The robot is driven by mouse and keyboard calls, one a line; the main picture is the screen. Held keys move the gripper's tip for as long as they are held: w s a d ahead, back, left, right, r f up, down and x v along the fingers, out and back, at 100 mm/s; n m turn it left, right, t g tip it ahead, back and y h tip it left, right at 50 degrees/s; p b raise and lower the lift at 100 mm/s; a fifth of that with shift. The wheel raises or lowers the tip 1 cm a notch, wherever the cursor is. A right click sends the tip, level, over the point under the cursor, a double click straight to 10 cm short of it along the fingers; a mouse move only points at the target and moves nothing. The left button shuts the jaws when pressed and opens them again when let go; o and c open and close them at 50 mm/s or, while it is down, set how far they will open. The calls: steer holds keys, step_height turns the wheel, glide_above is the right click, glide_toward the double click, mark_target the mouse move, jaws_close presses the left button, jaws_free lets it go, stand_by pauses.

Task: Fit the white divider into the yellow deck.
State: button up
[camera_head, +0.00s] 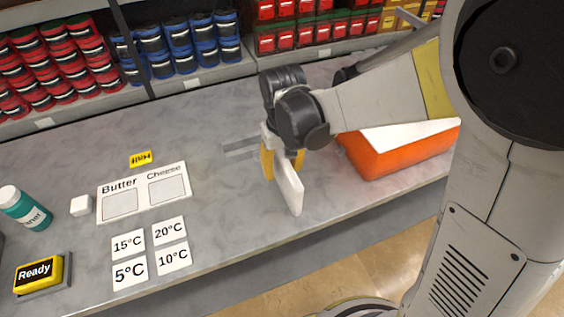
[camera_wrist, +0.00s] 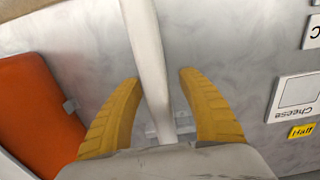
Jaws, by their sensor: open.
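The white divider (camera_head: 290,188) is a thin upright panel standing near the front edge of the grey counter. My gripper (camera_head: 282,165) is above it, with yellow fingers on either side of the panel's upper part. In the wrist view the divider (camera_wrist: 148,50) runs between the two open fingers (camera_wrist: 159,78). A gap shows on each side there, narrower at the left finger. I see no part that I can identify as the yellow deck.
An orange box (camera_head: 385,158) with a white top stands right of my gripper. Left are a Butter/Cheese card (camera_head: 142,192), temperature cards (camera_head: 150,250), a white cube (camera_head: 81,206), a teal bottle (camera_head: 25,208) and a Ready block (camera_head: 38,272). Stocked shelves line the back.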

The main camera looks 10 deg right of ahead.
mark_target(283, 181)
step_height(283, 181, down, 5)
steer(key=shift+f+b, duration=0.1)
steer(key=shift+b, duration=1.15)
steer(key=shift+s+d, duration=0.1)
jaws_close()
